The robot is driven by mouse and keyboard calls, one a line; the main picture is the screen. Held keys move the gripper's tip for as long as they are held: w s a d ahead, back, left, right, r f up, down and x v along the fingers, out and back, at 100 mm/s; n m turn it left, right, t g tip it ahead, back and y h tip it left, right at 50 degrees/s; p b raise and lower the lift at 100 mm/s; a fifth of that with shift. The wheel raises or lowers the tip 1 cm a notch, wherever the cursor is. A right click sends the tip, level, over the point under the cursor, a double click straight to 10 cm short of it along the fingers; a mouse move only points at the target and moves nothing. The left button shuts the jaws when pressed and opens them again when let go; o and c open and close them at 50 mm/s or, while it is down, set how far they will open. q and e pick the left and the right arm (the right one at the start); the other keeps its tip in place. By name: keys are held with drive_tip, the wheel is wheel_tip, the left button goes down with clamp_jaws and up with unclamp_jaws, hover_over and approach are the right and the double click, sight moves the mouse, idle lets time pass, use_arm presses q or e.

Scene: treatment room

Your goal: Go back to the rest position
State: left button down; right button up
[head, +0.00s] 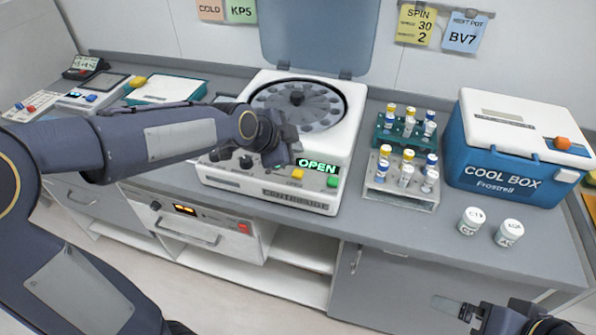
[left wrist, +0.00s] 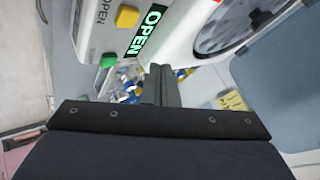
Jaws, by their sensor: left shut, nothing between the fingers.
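My left gripper (head: 284,143) is in front of the open centrifuge (head: 265,190), just above its front panel. In the left wrist view its fingers (left wrist: 159,85) are together with nothing between them. The centrifuge lid (head: 318,38) stands up, the rotor (head: 297,100) is exposed, and its display (head: 318,165) reads OPEN. My right gripper (head: 470,312) shows only in part at the bottom right, low in front of the counter; its finger opening is not clear.
Two tube racks, a green one (head: 385,138) and a grey one (head: 378,187), hold several capped tubes right of the centrifuge. Further right are two white jars (head: 471,221) (head: 509,233) and a blue cool box (head: 480,160). Small devices (head: 95,92) stand at the left.

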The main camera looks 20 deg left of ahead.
use_arm(q)
drive_tip(key=shift+s, duration=0.1)
drive_tip(key=s+a+f+n+g, duration=0.1)
drive_tip(key=s+a+n, duration=0.1)
drive_tip(key=s+n, duration=0.6)
drive_tip(key=s+a+f+n+g, duration=0.1)
drive_tip(key=s+n, duration=0.7)
drive_tip(key=s, duration=1)
drive_tip(key=shift+s+a+f+g, duration=0.35)
drive_tip(key=shift+a+f, duration=0.4)
drive_tip(key=shift+a, duration=0.35)
idle(0.4)
